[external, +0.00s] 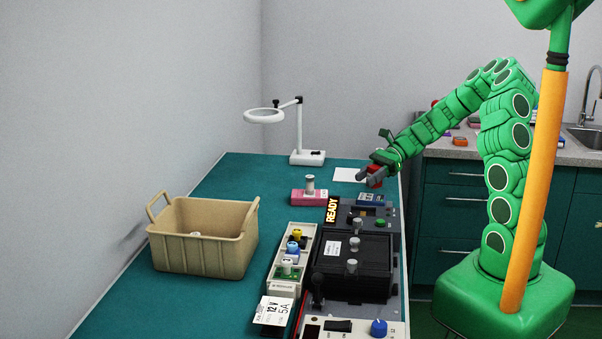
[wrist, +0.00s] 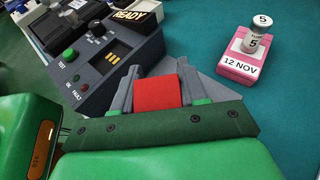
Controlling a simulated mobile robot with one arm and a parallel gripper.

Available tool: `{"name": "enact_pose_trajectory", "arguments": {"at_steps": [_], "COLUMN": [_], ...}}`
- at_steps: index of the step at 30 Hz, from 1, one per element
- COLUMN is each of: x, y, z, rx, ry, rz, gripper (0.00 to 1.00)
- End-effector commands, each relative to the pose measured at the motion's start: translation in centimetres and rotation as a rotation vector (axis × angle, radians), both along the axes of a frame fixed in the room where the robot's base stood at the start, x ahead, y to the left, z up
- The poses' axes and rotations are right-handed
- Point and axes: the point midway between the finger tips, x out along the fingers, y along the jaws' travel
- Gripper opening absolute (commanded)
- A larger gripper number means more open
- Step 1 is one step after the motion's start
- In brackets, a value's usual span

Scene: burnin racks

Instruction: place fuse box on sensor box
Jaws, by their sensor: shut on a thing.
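My gripper (external: 370,175) is shut on a red box (wrist: 157,92), which sits between the two grey fingers in the wrist view. In the external view the red box (external: 376,180) shows at the fingers, over the far right part of the table. No label on it is readable, so I cannot tell by name that it is the fuse box. A pink box (wrist: 238,66) marked "12 NOV" stands on the table, apart from my gripper. A small cylinder (wrist: 256,42) marked 5 stands on it. The pink box (external: 308,197) also shows in the external view. No box is legibly marked as the sensor box.
A grey control unit (wrist: 105,65) with a READY display and buttons stands beside my gripper. A blue box (external: 371,199) sits at its far end. A black rack (external: 350,265), a beige bin (external: 205,240) and a magnifier lamp (external: 305,157) stand on the teal table.

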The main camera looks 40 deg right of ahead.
Motion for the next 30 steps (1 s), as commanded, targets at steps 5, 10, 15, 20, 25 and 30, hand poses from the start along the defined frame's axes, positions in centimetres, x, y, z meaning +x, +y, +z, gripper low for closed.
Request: {"name": "enact_pose_trajectory", "arguments": {"at_steps": [5, 10, 15, 20, 25, 30], "x": [0.4, 0.5, 0.6, 0.6, 0.6, 0.6], "y": [0.1, 0.1, 0.1, 0.1, 0.1, 0.1], "z": [-0.6, -2.3, -3.7, -3.7, -3.9, -4.0], "rx": [0.001, 0.002, 0.0, -0.001, 0.0, -0.001], "ry": [0.001, 0.002, 0.001, 0.0, 0.001, 0.0], "rz": [0.001, 0.0, -0.001, -0.001, -0.001, -0.001], "gripper": [0.12, 0.12, 0.12, 0.12, 0.12, 0.59]}}
